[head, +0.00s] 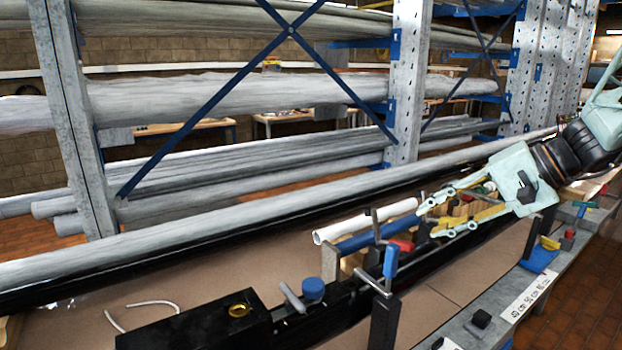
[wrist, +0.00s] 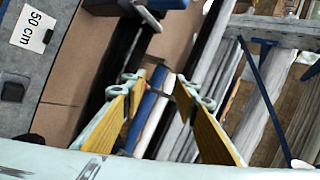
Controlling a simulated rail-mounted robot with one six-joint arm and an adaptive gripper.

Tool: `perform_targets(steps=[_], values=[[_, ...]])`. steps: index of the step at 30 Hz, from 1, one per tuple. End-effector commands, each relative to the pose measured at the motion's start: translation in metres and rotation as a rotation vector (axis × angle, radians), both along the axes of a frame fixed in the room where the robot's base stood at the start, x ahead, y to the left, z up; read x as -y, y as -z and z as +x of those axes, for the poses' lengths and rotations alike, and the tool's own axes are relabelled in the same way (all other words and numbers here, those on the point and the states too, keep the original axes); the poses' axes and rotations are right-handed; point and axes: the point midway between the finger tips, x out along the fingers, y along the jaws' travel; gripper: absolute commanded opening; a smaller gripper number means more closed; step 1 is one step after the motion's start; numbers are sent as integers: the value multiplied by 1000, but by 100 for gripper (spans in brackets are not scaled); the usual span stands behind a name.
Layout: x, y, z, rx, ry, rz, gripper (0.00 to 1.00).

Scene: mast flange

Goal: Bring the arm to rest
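My gripper (head: 433,220) is pale green with yellow finger pads. It hangs over the right part of the workbench in the head view and points left. In the wrist view my gripper (wrist: 164,88) has its two fingers wide apart, with nothing held between them. A blue tube (head: 368,239) and a white tube (head: 365,221) lie just beyond the fingertips. They also show through the gap in the wrist view, the blue tube (wrist: 148,108) beside the white tube (wrist: 155,122). I cannot tell how high the fingers are above them.
A clamp with a blue handle (head: 391,261) stands near the fingers. A long grey pole (head: 200,228) runs along the bench. A black block with a brass ring (head: 240,309) is at the front. Racks of wrapped tubes (head: 260,100) stand behind. Brown bench top (head: 440,278) shows bare in front.

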Motion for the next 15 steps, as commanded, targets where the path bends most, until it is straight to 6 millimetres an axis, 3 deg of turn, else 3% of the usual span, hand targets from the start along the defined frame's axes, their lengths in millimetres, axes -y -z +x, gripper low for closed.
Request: perform_targets(steps=[6,15], values=[[-34,-11,-39,-27,-61,-69,27],[-68,-19,-93,-59,-134,-169,27]])
